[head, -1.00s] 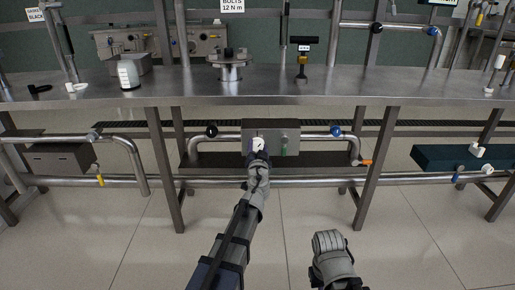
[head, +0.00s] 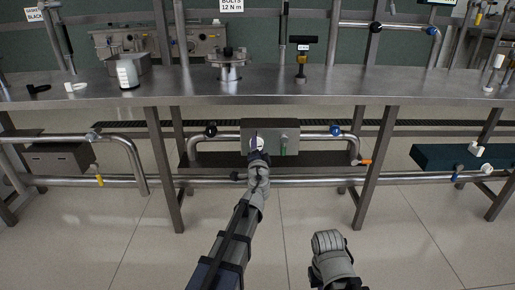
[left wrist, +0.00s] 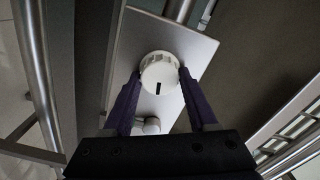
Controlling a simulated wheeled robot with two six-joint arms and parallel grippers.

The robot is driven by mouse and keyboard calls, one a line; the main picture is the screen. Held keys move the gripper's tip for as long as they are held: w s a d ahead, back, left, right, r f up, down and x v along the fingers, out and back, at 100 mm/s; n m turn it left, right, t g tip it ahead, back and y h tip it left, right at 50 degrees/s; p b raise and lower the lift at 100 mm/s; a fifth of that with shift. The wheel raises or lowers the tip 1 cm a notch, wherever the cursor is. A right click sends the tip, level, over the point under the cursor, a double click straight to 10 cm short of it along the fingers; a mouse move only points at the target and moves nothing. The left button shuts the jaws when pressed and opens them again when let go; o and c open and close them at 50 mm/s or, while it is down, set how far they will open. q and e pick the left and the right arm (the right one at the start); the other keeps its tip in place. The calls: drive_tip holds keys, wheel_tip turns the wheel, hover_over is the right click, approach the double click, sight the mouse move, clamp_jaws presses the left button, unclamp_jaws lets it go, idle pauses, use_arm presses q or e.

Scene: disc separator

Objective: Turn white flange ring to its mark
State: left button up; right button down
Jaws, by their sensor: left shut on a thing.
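The white flange ring (head: 257,145) is on the front of a grey metal box (head: 270,125) under the bench. It also shows in the left wrist view (left wrist: 159,70) as a ribbed round cap with a short black line on its face, pointing toward the lower edge of the picture. My left gripper (head: 256,146) is shut on the ring, with one purple finger on each side of it in the left wrist view (left wrist: 160,84). No separate target mark can be made out. My right arm shows at the lower right, but its fingers do not show.
A small green part (head: 284,146) sits right of the ring on the box front. Horizontal pipes (head: 210,182) and bench legs (head: 372,165) surround the box. The bench top (head: 180,84) overhangs it.

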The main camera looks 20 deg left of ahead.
idle(0.3)
use_arm(q)
drive_tip(key=o, duration=1.4)
drive_tip(key=shift+s, duration=0.1)
drive_tip(key=v, duration=0.7)
drive_tip(key=shift+s+d, duration=0.15)
drive_tip(key=shift+s, duration=0.15)
